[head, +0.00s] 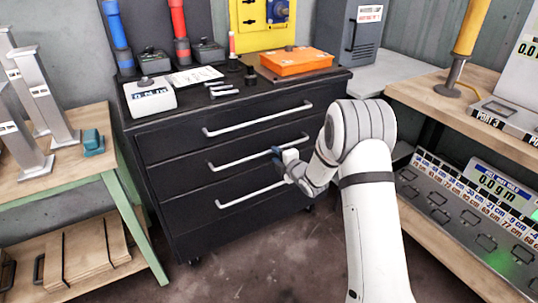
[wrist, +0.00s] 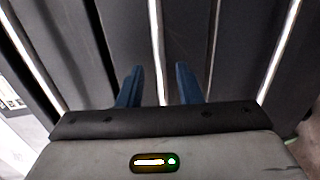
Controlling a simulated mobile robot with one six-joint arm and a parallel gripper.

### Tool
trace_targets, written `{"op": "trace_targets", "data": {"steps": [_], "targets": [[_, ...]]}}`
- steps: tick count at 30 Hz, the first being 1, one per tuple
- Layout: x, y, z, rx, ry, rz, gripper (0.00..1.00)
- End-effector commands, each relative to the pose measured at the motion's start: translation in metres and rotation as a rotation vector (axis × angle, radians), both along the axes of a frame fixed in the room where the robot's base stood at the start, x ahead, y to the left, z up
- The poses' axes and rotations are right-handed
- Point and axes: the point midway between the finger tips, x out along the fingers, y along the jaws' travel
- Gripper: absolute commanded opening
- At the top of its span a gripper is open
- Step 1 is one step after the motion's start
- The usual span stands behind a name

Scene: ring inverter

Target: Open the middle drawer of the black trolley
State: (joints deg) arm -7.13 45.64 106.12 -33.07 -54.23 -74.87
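The black trolley (head: 165,190) stands in the middle of the head view with its drawers shut. The middle drawer's front (head: 185,178) carries a long silver bar handle (head: 235,162). My gripper (head: 277,150) is at the right part of this handle, its blue fingertips close to the bar. In the wrist view my gripper (wrist: 158,85) is open, one blue finger on each side of the middle handle (wrist: 155,40). A gap shows between each finger and the bar. How deep the bar sits between the fingers is hard to tell.
The top drawer handle (head: 258,118) and bottom drawer handle (head: 250,194) run parallel above and below. An orange case (head: 296,62) and a scale (head: 150,97) sit on the trolley top. Wooden benches stand left (head: 60,180) and right (head: 430,95). Floor in front is clear.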

Motion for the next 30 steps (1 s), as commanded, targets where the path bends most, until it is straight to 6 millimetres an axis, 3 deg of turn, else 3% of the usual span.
{"op": "trace_targets", "data": {"steps": [9, 20, 30], "targets": [[0.036, 0.025, -0.010, -0.001, 0.002, 0.001, 0.32], [0.041, 0.029, -0.010, 0.001, 0.003, 0.000, 0.32], [0.040, 0.029, -0.010, 0.001, 0.003, 0.001, 0.04]]}}
